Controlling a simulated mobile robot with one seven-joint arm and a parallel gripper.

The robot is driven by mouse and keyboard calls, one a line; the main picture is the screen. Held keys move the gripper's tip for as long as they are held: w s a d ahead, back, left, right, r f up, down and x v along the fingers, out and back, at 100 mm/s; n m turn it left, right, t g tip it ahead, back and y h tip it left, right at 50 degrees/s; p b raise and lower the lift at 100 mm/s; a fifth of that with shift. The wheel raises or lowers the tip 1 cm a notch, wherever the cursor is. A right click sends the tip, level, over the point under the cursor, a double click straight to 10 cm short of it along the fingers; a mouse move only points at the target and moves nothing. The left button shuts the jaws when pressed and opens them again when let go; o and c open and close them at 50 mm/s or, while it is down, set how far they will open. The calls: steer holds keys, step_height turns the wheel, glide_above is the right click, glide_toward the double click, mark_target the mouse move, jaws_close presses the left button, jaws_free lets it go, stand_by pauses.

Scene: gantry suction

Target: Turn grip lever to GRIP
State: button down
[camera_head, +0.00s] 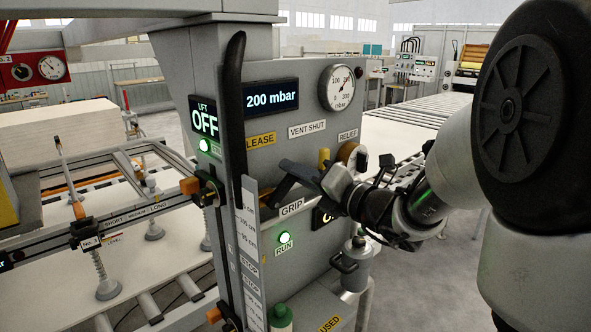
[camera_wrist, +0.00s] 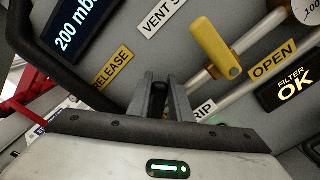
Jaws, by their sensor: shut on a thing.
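My gripper (camera_head: 286,180) is at the front of the grey control panel (camera_head: 293,78), between the yellow RELEASE label (camera_head: 260,140) and the white GRIP label (camera_head: 291,207). In the wrist view its two dark fingers (camera_wrist: 165,85) stand close together and are shut on the grip lever. The lever is almost wholly hidden by the fingers, so its exact angle cannot be told. The RELEASE label (camera_wrist: 113,68) lies left of the fingers in the wrist view, and the GRIP label (camera_wrist: 205,109) is partly covered at their right.
A yellow handle (camera_wrist: 215,47) stands close right of the fingers, between VENT SHUT (camera_head: 307,129) and OPEN (camera_wrist: 272,60). A display (camera_head: 271,96) reads 200 mbar beside a round gauge (camera_head: 338,87). A tall black handle (camera_head: 232,110) rises at the panel's left edge.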

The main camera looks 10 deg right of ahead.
stand_by(0.4)
steer(key=c, duration=1.6)
jaws_free()
steer(key=shift+f, duration=0.15)
